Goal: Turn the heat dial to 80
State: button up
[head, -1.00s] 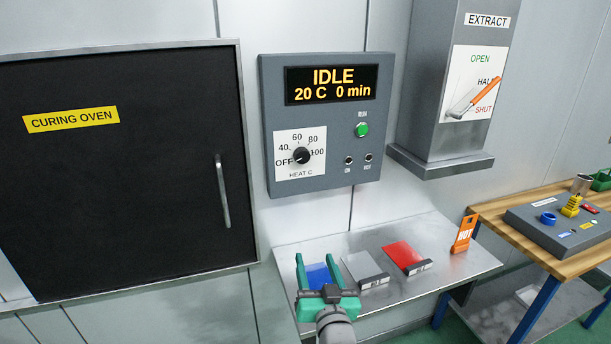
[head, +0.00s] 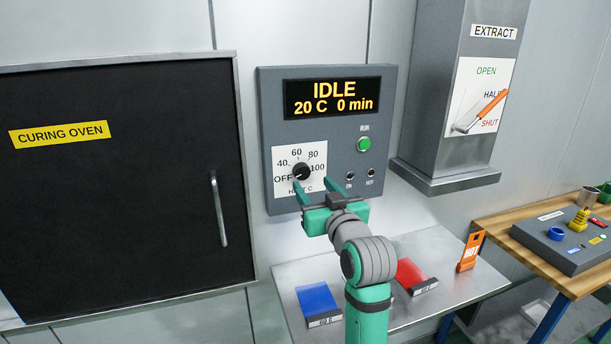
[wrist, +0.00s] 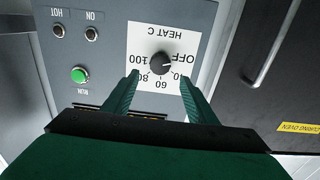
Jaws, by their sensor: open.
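The heat dial (head: 302,172) is a black round knob on a white scale plate marked OFF, 40, 60, 80 and 100. Its pointer appears to be at OFF. The display (head: 333,98) reads IDLE, 20 C, 0 min. My gripper (head: 312,184) is open and empty, with its green fingers reaching up to the lower part of the dial plate. In the wrist view, which is upside down, the dial (wrist: 161,64) sits between and slightly beyond the fingertips (wrist: 160,76). I cannot tell whether either finger touches the panel.
The control panel (head: 382,135) has a green RUN button (head: 364,145) and two small lamps right of the dial. The curing oven door (head: 120,220) is shut at left. The extract duct (head: 455,110) is at right. A shelf with blue and red cards (head: 318,298) lies below.

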aim_at(303, 172)
jog(key=x, duration=0.7)
jog(key=c, duration=1)
